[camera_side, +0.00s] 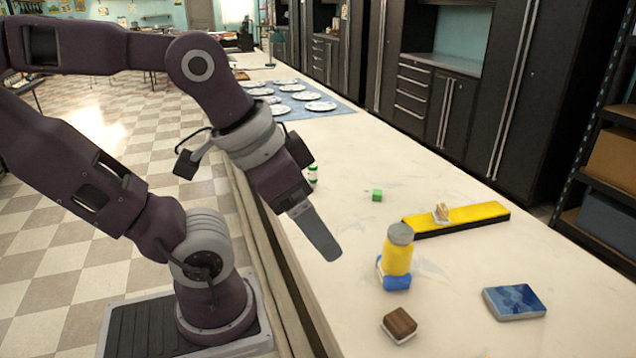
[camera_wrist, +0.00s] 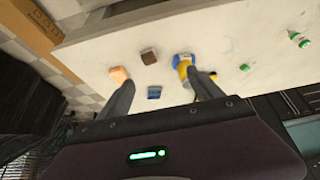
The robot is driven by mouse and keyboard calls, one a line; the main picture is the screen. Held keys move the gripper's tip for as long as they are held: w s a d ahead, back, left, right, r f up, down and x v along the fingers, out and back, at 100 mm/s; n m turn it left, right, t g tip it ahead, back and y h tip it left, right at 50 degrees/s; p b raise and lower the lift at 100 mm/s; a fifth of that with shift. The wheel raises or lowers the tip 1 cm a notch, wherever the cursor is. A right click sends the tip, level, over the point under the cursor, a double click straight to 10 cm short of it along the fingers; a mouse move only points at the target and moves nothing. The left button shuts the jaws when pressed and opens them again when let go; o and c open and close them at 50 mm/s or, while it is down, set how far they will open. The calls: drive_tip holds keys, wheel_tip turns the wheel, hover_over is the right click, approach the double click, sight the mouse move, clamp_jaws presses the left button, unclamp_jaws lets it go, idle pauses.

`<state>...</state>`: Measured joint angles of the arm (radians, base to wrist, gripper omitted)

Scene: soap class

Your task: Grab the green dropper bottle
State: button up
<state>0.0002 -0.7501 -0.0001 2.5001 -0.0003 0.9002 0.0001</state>
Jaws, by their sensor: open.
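A small white bottle with green parts (camera_side: 312,174), which looks like the green dropper bottle, stands on the counter just beyond my gripper in the side view. It also shows at the upper right edge of the wrist view (camera_wrist: 299,40). My gripper (camera_side: 322,240) is above the near side of the counter, pointing down and forward, apart from the bottle. In the wrist view my gripper (camera_wrist: 162,92) has its two fingers spread wide with nothing held between them.
A green cube (camera_side: 377,195) is right of the bottle. Plates (camera_side: 320,106) are farther back.

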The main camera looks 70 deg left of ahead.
idle(0.4)
drive_tip(key=c, duration=0.5)
